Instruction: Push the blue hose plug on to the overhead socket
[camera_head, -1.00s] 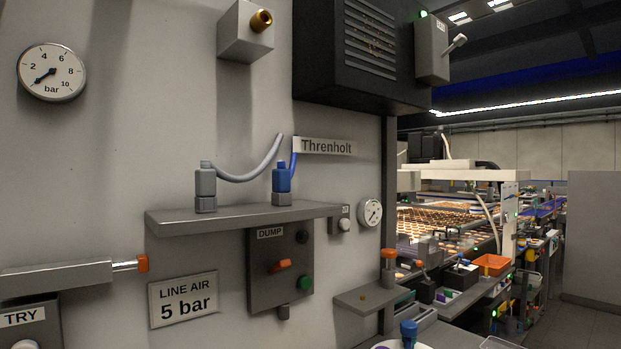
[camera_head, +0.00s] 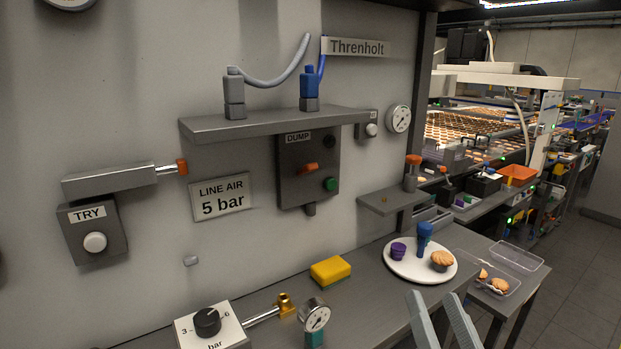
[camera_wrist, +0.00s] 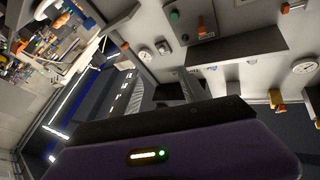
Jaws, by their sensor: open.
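The blue hose plug (camera_head: 308,82) stands upright on a grey wall shelf (camera_head: 270,124), in a grey base. A blue hose runs up from it behind the Threnholt sign. A similar grey plug (camera_head: 234,86) with a grey hose stands to its left. The overhead socket is outside the head view now; a brass-coloured fitting (camera_wrist: 278,102) at the right of the tilted wrist view may be it. My gripper (camera_head: 433,296) is at the bottom of the head view, well below and right of the plug, with its two grey fingers apart and nothing between them.
A bench below the shelf holds a yellow sponge (camera_head: 330,270), a white plate (camera_head: 398,267) with a blue-handled item, a pressure dial box (camera_head: 210,325) and a gauge (camera_head: 315,316). A DUMP panel (camera_head: 307,172) hangs under the shelf. The space before the shelf is clear.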

